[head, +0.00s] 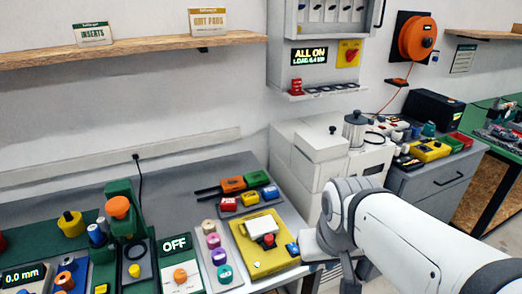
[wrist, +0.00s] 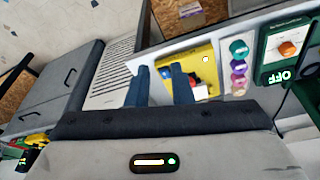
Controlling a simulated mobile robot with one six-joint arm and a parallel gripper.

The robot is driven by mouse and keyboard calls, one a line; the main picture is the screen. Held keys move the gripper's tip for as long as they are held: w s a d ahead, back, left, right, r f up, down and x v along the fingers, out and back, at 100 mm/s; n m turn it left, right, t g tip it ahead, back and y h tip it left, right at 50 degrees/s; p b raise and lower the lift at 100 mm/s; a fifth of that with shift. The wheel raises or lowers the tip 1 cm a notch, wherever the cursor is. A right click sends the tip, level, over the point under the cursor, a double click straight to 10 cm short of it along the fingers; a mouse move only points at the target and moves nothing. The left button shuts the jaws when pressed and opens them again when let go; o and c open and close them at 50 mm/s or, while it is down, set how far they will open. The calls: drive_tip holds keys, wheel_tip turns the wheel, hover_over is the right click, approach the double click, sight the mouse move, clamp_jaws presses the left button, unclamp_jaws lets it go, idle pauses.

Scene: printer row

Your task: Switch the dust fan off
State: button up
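No label reading dust fan is legible. A wall power cabinet (head: 281,45) has a row of breaker slots (head: 331,10) cut by the top edge; their labels are too small to read. Its display (head: 309,56) reads "ALL ON" with a load figure, beside a red switch on a yellow plate (head: 348,53). On the bench, a device with an orange knob (head: 180,275) shows "OFF"; it is upside down in the wrist view (wrist: 287,48). My gripper (wrist: 161,75) has its two fingers apart and empty, near the yellow tray; in the head view my wrist hides the fingers.
The yellow tray (head: 250,255) holds a white block and small coloured parts. Coloured spools (head: 213,240) stand beside it. A white machine (head: 320,145) stands behind my arm, with a grey cabinet (head: 428,184) to its right. Shelves and an orange reel (head: 417,38) are on the wall.

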drive_tip(key=o, duration=0.5)
drive_tip(key=shift+n+g, duration=0.7)
drive_tip(key=shift+n, duration=0.1)
drive_tip(key=w+f+b, duration=0.1)
drive_tip(key=w, duration=0.2)
drive_tip(key=w+f+b, duration=0.1)
drive_tip(key=w, duration=0.2)
drive_tip(key=w+f+b, duration=0.1)
drive_tip(key=w, duration=0.2)
drive_tip(key=shift+w+a+f+b, duration=0.1)
drive_tip(key=shift+a+f+b, duration=0.1)
drive_tip(key=shift+b, duration=0.15)
drive_tip(key=n+g+b, duration=0.2)
drive_tip(key=b, duration=0.1)
hover_over(292, 245)
wheel_tip(292, 245, down, 7)
wheel_tip(292, 245, down, 8)
drive_tip(key=shift+r, duration=0.15)
